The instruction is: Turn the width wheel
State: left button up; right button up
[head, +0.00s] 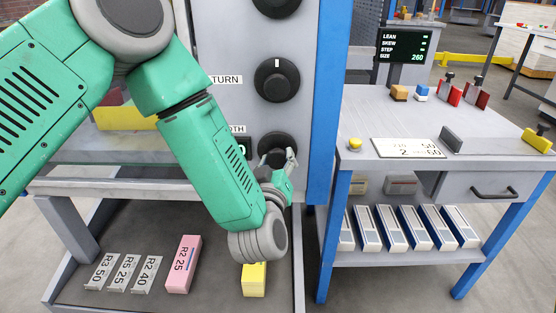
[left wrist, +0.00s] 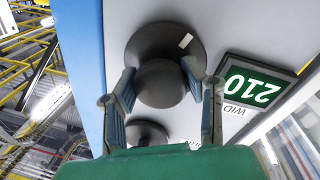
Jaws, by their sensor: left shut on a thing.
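The width wheel (head: 272,143) is a black round knob on the grey machine panel, beside a label ending in "DTH". In the left wrist view the wheel (left wrist: 150,42) shows a white mark on its rim and a raised hub. My left gripper (head: 285,160) is at the wheel's lower right, partly covering it. In the left wrist view the fingers of the left gripper (left wrist: 162,82) are on both sides of the hub, shut on it. My right gripper is not in view.
Another black wheel (head: 277,80) is above, near the "TURN" label. A blue post (head: 325,110) stands close right of the wheel. A side table (head: 375,110) holds blocks and a card; a screen (head: 404,47) reads SIZE 260. Pink (head: 183,264) and yellow (head: 255,281) blocks lie below.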

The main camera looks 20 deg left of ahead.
pick_arm(q)
jog(key=o, duration=1.2)
jog(key=shift+s, duration=0.1)
jog(key=s, duration=0.4)
jog(key=s+d, duration=0.1)
jog(key=s, duration=0.2)
jog(key=s+d, duration=0.1)
jog(key=s, duration=0.3)
jog(key=shift+s+f, duration=0.3)
jog(key=shift+s, duration=0.05)
